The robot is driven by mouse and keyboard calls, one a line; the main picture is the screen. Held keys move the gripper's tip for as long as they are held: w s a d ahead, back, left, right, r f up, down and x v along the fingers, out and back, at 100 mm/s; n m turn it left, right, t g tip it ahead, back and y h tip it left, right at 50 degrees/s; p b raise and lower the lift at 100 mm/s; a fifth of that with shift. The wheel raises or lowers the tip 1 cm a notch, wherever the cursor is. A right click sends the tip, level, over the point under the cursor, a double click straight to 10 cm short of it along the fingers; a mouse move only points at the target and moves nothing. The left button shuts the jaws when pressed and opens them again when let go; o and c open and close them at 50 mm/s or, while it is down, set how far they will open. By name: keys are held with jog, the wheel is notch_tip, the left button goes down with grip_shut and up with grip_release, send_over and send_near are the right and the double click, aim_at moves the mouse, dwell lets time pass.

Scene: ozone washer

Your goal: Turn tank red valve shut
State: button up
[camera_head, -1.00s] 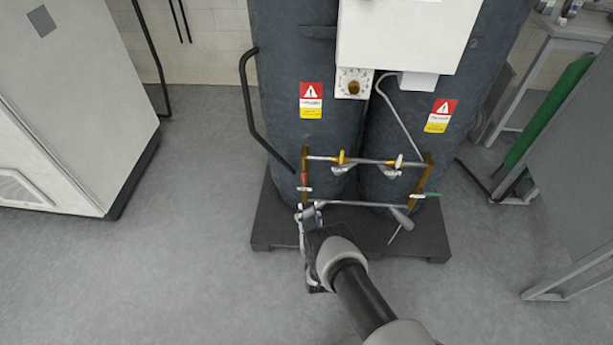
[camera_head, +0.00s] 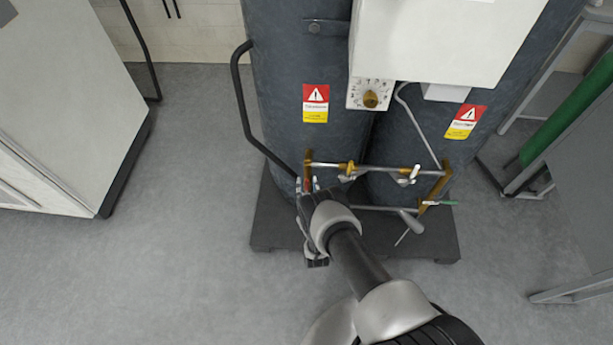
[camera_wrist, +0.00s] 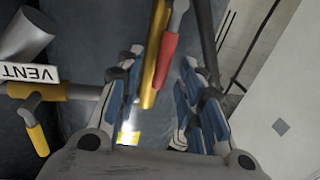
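The red valve handle (camera_wrist: 166,60) shows in the wrist view between the two fingers of my gripper (camera_wrist: 160,85). It sits against a brass pipe (camera_wrist: 153,75) that runs up between the fingers. The fingers are apart, with a gap on both sides of the handle and pipe. In the head view my gripper (camera_head: 306,190) is at the left end of the pipe frame, in front of the left tank (camera_head: 290,60). It hides much of the red handle there, and only a small reddish part (camera_head: 308,185) shows.
A yellow-handled valve (camera_wrist: 35,130) and a VENT label (camera_wrist: 30,72) are left of the fingers in the wrist view. A bent black pipe (camera_head: 240,100) stands left of the tank. Open floor (camera_head: 190,210) lies left.

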jog(key=shift+w, duration=0.15)
jog(key=shift+c, duration=0.5)
grip_shut()
